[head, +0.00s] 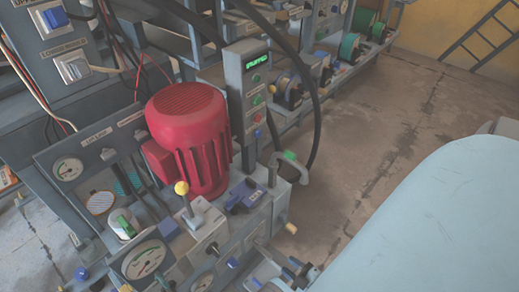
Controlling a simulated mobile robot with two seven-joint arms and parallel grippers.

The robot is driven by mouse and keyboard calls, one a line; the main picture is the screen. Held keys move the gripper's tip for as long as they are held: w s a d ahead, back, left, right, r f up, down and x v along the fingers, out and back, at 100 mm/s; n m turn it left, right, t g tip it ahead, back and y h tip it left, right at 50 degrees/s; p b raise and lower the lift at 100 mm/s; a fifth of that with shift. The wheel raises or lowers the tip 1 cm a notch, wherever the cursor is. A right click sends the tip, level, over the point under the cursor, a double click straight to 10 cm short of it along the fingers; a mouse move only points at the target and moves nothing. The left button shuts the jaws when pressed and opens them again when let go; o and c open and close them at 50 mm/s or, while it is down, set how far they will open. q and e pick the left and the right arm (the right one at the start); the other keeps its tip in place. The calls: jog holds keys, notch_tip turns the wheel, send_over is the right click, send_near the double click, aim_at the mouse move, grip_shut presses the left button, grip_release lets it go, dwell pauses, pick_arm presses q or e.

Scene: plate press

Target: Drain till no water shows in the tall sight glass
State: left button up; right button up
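A panel with a gauge, labels and small windows stands left of a red motor (190,135). A striped round window (100,203) shows on it, and a narrow teal hatched window (128,182) is partly covered by dark bars. I cannot tell which is the tall sight glass, or whether water shows in either. A yellow-knobbed lever (182,188) stands upright in front of the motor. What appears to be my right gripper (290,274) is low in the picture, near the machine's front corner; its fingers are unclear. My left gripper is not in view.
A pressure gauge (146,260) is at the bottom left. A control post (248,95) with a green display stands behind the motor. A green-gripped hooked handle (290,157) and black hoses are right of it. The concrete floor (375,120) beyond is clear.

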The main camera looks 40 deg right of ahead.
aim_at(261, 243)
jog(key=w+b, duration=0.1)
jog(key=w, duration=0.2)
jog(key=w+b, duration=0.1)
jog(key=w, duration=0.3)
jog(key=w+a+b, duration=0.1)
jog(key=w, duration=0.3)
jog(key=shift+w+f, duration=0.1)
jog(key=shift+w+b, duration=0.35)
jog(key=shift+w, duration=0.2)
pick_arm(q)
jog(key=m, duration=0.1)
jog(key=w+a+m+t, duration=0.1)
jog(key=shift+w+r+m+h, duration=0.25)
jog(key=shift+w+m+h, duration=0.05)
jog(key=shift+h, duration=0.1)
pick_arm(e)
grip_shut()
